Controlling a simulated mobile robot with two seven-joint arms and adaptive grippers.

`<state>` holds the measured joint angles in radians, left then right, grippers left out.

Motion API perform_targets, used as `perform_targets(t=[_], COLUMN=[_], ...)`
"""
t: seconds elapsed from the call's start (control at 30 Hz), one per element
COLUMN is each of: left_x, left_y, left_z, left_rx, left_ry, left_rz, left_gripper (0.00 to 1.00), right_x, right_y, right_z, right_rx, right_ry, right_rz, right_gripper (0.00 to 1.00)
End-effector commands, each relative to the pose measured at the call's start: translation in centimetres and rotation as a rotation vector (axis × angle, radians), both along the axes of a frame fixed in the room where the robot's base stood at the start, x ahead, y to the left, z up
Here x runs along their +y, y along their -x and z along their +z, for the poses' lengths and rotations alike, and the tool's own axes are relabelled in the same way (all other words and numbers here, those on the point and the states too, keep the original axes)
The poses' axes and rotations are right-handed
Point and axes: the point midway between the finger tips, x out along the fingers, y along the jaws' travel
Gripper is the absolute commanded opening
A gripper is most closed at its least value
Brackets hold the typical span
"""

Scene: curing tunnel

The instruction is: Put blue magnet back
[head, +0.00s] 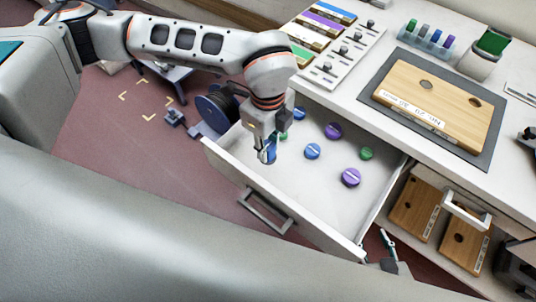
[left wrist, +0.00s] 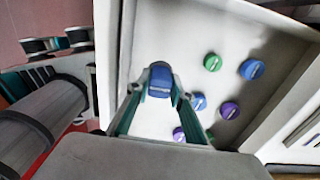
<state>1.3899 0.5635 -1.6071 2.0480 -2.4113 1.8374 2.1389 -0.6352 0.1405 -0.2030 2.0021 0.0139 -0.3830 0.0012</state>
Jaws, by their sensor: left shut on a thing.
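My left gripper (head: 265,153) is shut on a blue magnet (head: 270,152) over the left part of the open white drawer (head: 335,220). In the left wrist view the held blue magnet (left wrist: 160,80) sits between the two fingertips. Two other blue magnets (head: 300,113) (head: 313,151) lie on the drawer floor, apart from the gripper. Whether the held magnet touches the floor is hard to tell. Part of my right gripper (head: 388,245) shows low in the head view, by the drawer's right front corner; its opening is unclear.
Purple magnets (head: 350,177) and green magnets (head: 366,153) also lie scattered in the drawer. The drawer's front wall and handle (head: 265,211) stick out. On the counter a wooden board (head: 430,105) lies on a grey mat (head: 482,157). The drawer's near right floor is bare.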

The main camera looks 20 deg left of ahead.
Motion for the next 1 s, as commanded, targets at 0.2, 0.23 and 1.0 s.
perform_targets(t=[0.2,0.23,1.0], left_x=[0.0,0.0,0.0], left_y=[0.2,0.1,0.0], left_z=[-1.9,-2.4,-4.7], left_rx=[0.004,0.004,0.000], left_ry=[0.000,0.000,0.000], left_rz=[-0.001,-0.001,-0.001], left_gripper=[0.00,0.00,0.38], right_x=[-0.1,-0.1,-0.1], right_y=[0.0,0.0,0.1], right_z=[-0.3,-0.4,-0.6], right_rx=[0.001,0.002,0.004], right_ry=[0.003,0.003,0.006], right_rz=[0.000,0.000,0.001], right_gripper=[0.40,0.40,0.40])
